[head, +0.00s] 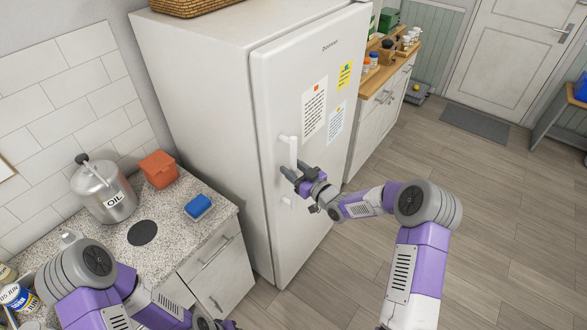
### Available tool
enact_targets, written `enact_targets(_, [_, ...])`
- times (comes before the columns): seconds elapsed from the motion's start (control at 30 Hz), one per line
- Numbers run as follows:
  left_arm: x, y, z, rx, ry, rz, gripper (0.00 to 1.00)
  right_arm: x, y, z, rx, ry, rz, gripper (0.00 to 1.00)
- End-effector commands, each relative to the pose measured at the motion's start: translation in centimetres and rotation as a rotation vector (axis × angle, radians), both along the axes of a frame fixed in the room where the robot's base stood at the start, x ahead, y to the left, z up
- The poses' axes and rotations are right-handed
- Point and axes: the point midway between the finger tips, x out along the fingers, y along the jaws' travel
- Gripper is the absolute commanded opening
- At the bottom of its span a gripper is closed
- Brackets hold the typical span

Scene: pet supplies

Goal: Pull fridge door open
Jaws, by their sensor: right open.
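The white fridge (205,80) stands at the centre, and its door (280,85) looks closed. A white vertical handle (290,150) is on the left part of the door. My right gripper (292,174) is at the handle with its fingers open. The fingers cover the middle of the handle, and I cannot tell whether they touch it. My left arm comes in at the bottom left, and the left gripper (225,325) is mostly cut off by the bottom edge, so its jaws cannot be made out.
A wooden-topped cabinet (375,120) stands right of the fridge. The wood floor (500,240) at right is clear.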

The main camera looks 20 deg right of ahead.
Motion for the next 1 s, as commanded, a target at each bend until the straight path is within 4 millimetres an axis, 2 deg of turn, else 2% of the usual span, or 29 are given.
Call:
enact_targets(0.07, [0.0,0.0,0.0,0.0,0.0,0.0,0.43,0.0,0.0,0.0,0.0,0.0,0.0,0.44])
enact_targets(0.3, [0.0,0.0,0.0,0.0,0.0,0.0,0.43,0.0,0.0,0.0,0.0,0.001,0.0,0.07])
enact_targets(0.37, [0.0,0.0,0.0,0.0,0.0,0.0,0.43,0.0,0.0,0.0,0.0,0.001,0.0,0.0])
enact_targets(0.73, [0.0,0.0,-0.1,0.0,0.0,0.0,0.43,-0.5,-0.5,-0.1,-0.001,0.002,-0.001,0.0])
enact_targets(0.87, [0.0,0.0,-0.3,0.0,0.0,0.0,0.43,-1.7,-1.8,-0.2,-0.001,0.003,0.001,0.0])
enact_targets(1.0, [0.0,0.0,-0.8,0.0,0.0,0.0,0.43,-3.9,-4.1,-0.3,-0.002,0.004,0.008,0.0])
